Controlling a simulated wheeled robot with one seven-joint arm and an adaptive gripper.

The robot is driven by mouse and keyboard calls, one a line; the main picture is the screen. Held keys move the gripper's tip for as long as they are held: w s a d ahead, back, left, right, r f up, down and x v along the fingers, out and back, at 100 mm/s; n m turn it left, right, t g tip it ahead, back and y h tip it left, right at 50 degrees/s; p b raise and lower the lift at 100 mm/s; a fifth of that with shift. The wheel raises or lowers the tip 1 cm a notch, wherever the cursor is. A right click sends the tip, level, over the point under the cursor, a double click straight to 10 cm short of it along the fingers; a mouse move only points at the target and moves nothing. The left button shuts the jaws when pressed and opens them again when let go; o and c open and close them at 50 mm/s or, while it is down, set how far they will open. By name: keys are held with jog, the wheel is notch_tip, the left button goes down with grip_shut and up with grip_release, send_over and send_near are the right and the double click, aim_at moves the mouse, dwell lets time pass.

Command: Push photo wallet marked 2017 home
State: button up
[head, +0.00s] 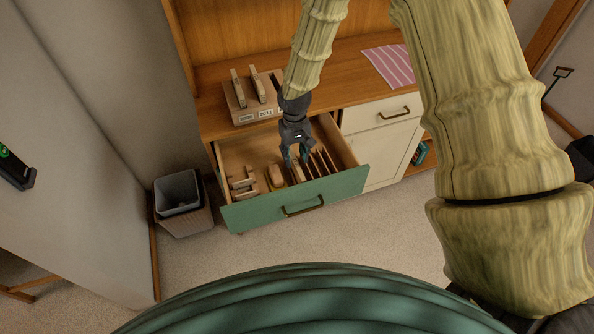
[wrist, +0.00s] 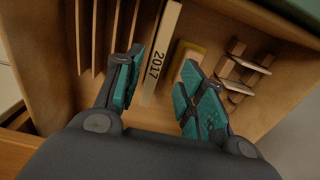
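The photo wallet marked 2017 (wrist: 162,50) is a pale slab with dark digits on its edge. It stands in the open drawer (wrist: 190,25), and it also shows under my gripper in the head view (head: 298,174). My gripper (wrist: 160,87) is open over the drawer, with its teal-padded fingers on either side of the wallet's near end. The left finger is close to the wallet; I cannot tell whether it touches. A gap shows on the right. In the head view my gripper (head: 296,156) points down into the drawer and hides part of its contents.
Thin dividers (wrist: 98,35) stand left of the wallet; a yellowish block (wrist: 188,55) and a slotted wooden rack (wrist: 238,70) lie right. A wooden stand (head: 237,107) with upright slabs and labels sits on the cabinet top. The green drawer front (head: 265,208) is pulled out beside a bin (head: 179,195).

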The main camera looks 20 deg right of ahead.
aim_at(296, 163)
jog(key=shift+w+d+f+p, duration=0.15)
jog(key=shift+f+p, duration=0.25)
jog(key=shift+f, duration=0.45)
jog(key=shift+d+f+p, duration=0.1)
jog(key=shift+f+p, duration=0.25)
jog(key=shift+f, duration=1.45)
grip_shut()
